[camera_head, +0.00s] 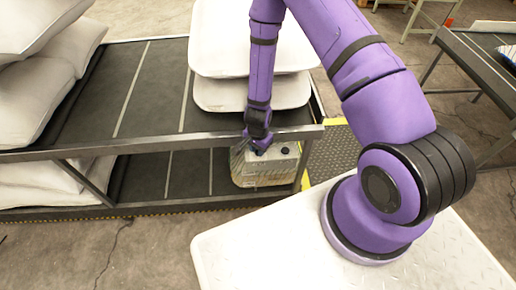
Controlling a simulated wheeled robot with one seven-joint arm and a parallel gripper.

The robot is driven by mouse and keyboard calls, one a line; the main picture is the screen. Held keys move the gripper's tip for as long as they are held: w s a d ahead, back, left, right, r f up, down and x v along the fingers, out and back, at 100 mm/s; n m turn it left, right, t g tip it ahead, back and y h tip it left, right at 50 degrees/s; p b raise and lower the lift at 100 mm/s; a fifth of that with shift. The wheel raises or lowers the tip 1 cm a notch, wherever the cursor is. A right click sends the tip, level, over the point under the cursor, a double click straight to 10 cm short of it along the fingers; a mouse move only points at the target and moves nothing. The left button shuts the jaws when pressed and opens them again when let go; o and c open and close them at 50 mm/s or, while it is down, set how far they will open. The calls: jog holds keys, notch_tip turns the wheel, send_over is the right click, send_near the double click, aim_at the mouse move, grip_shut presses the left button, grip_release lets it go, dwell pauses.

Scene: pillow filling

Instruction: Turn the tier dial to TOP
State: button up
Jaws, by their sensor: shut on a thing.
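A small control box (272,163), pale on its upper face with a yellowish lower body, stands under the front edge of the rack's upper deck. My gripper (258,150) points down at the left part of the box's upper face. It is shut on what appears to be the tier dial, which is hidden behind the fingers. A small dark knob (284,150) shows free to the right of the gripper. The dial's markings, including TOP, are too small to read.
A two-deck rack (160,90) holds white pillows (250,93) on its upper deck near my arm, with more pillows (50,60) stacked at left on both decks. A dark textured plate (335,150) with yellow edging lies right of the box. Another table (480,60) stands at far right.

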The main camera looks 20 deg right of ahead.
dwell(0.4)
jog(key=o, duration=0.6)
jog(key=shift+o, duration=0.2)
jog(key=shift+r, duration=0.15)
notch_tip(320, 180, up, 11)
jog(key=shift+f, duration=0.2)
